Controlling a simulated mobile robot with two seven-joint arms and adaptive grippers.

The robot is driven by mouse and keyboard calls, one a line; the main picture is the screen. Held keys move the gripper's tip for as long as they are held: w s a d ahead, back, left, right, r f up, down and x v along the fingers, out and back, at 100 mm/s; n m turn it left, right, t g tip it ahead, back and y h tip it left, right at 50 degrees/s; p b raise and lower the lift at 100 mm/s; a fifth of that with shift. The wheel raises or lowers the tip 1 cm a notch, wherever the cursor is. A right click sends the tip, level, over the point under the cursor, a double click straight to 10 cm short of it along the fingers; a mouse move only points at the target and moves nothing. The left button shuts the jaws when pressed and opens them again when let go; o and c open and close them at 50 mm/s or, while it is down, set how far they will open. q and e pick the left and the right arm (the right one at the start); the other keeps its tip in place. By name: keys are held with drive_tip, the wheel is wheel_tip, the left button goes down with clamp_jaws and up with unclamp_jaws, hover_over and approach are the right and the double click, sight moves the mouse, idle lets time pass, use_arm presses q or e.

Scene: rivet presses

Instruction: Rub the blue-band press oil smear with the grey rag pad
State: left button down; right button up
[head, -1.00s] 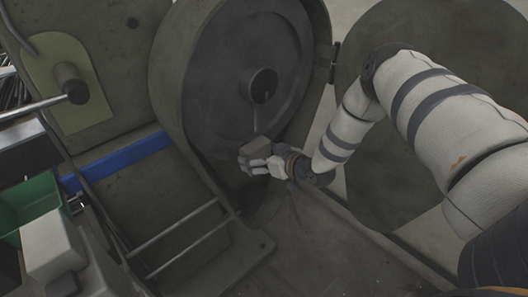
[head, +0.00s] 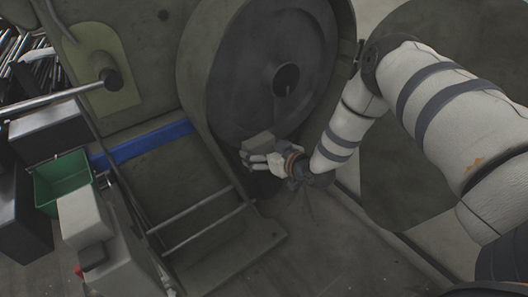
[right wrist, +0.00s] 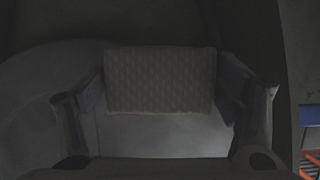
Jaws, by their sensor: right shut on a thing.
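The press with the blue band (head: 150,143) fills the middle of the head view, with its large dark wheel (head: 270,50). My right gripper (head: 252,156) is in front of the wheel's lower edge and is shut on the grey rag pad (head: 258,142). In the right wrist view the pad (right wrist: 160,80) is a textured grey-beige block between the two fingers. I cannot make out the oil smear clearly. I cannot tell whether the pad touches the press. My left gripper is not in view.
A rod with a dark knob (head: 111,79) sticks out at the upper left. Two metal rails (head: 200,228) cross the press's lower frame. A green bin (head: 62,180) and a pale grey box (head: 84,218) stand at the left. Bare floor shows at the bottom right.

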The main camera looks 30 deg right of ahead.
sight(272, 144)
drive_tip(key=shift+w+d, duration=0.15)
drive_tip(key=shift+d, duration=1.4)
drive_tip(key=shift+w+d+f+b, duration=0.15)
drive_tip(key=shift+d+b, duration=0.15)
drive_tip(key=shift+d, duration=1.2)
drive_tip(key=shift+w+d+r+b, duration=0.1)
drive_tip(key=shift+d+b, duration=0.15)
drive_tip(key=shift+d, duration=1.35)
drive_tip(key=shift+s+a+r+p, duration=0.1)
drive_tip(key=shift+a+p, duration=0.25)
drive_tip(key=shift+a, duration=1.1)
drive_tip(key=shift+s+a+r+p, duration=0.1)
drive_tip(key=shift+a+p, duration=0.2)
drive_tip(key=shift+a, duration=1.1)
drive_tip(key=shift+s+a+f+p, duration=0.1)
drive_tip(key=shift+s+a+p, duration=0.05)
drive_tip(key=shift+a, duration=0.8)
drive_tip(key=shift+s+a+p, duration=0.1)
drive_tip(key=shift+a+p, duration=0.05)
drive_tip(key=shift+a, duration=0.75)
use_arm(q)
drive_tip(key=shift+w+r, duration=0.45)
use_arm(e)
drive_tip(key=shift+f, duration=0.1)
drive_tip(key=shift+s, duration=0.1)
